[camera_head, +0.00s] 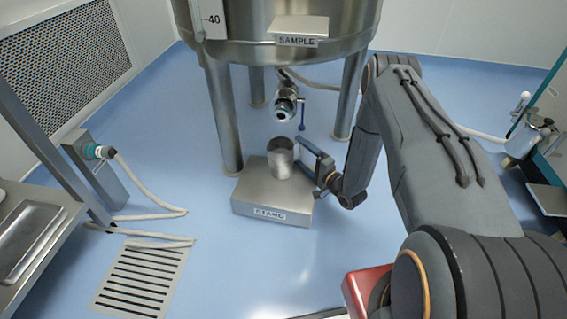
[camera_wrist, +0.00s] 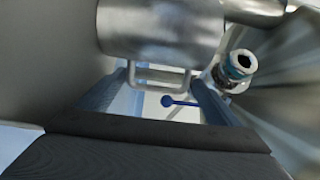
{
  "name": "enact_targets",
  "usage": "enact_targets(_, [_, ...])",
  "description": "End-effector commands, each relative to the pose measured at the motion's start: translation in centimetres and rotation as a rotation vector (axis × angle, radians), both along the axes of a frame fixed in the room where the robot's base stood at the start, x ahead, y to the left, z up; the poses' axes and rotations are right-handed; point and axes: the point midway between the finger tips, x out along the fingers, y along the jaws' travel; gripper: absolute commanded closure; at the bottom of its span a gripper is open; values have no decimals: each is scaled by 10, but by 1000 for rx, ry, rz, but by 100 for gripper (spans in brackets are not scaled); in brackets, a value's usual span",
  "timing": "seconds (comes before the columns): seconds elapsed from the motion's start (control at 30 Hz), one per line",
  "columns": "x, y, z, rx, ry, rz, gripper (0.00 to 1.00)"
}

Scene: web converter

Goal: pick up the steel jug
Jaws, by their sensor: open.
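The steel jug (camera_head: 281,160) stands upright on the metal stand (camera_head: 262,207) labelled STAND, below the tank's outlet valve (camera_head: 287,104). My gripper (camera_head: 305,160) is at the jug's right side with its fingers apart. In the wrist view the jug (camera_wrist: 160,32) fills the top middle, and its squared handle (camera_wrist: 162,79) shows between the two open fingers of my gripper (camera_wrist: 160,88). I cannot tell whether either finger touches the handle.
A steel tank (camera_head: 275,30) on several legs stands behind the stand. The valve has a blue lever (camera_head: 302,118); it is close to the right finger in the wrist view. A floor grate (camera_head: 140,278) lies at left. The front floor is mostly clear.

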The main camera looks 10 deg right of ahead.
Motion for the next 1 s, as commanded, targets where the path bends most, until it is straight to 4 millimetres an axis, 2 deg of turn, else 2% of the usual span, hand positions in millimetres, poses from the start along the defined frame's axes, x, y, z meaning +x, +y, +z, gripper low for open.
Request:
enact_targets(0.37, [20,11,-2,-1,0,0,13])
enact_targets(0.7, [54,31,-4,-1,0,1,13])
enact_targets(0.93, [55,32,-2,0,1,-1,13])
enact_targets(1.0, [55,32,-2,0,1,-1,23])
